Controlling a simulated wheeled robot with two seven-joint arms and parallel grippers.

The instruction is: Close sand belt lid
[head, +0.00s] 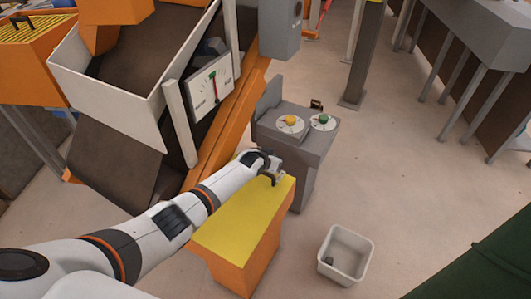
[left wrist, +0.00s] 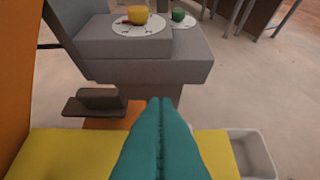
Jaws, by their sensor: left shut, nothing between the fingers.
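A yellow flat panel (head: 240,222) tops an orange housing (head: 252,262) in the middle of the head view; it looks like the sand belt lid and lies roughly level. The yellow panel also spans the bottom of the left wrist view (left wrist: 60,152). A dark handle-like bracket (left wrist: 95,104) stands by its far edge. My left gripper (head: 272,172) is over the panel's far end; its teal fingers (left wrist: 160,103) are pressed together and empty. Whether they touch the panel cannot be told. My right gripper is out of view.
A grey console (head: 310,140) with a yellow knob (head: 291,120) and a green knob (head: 323,119) stands just beyond the panel. A white bin (head: 345,243) is on the floor at right. Open floor lies right.

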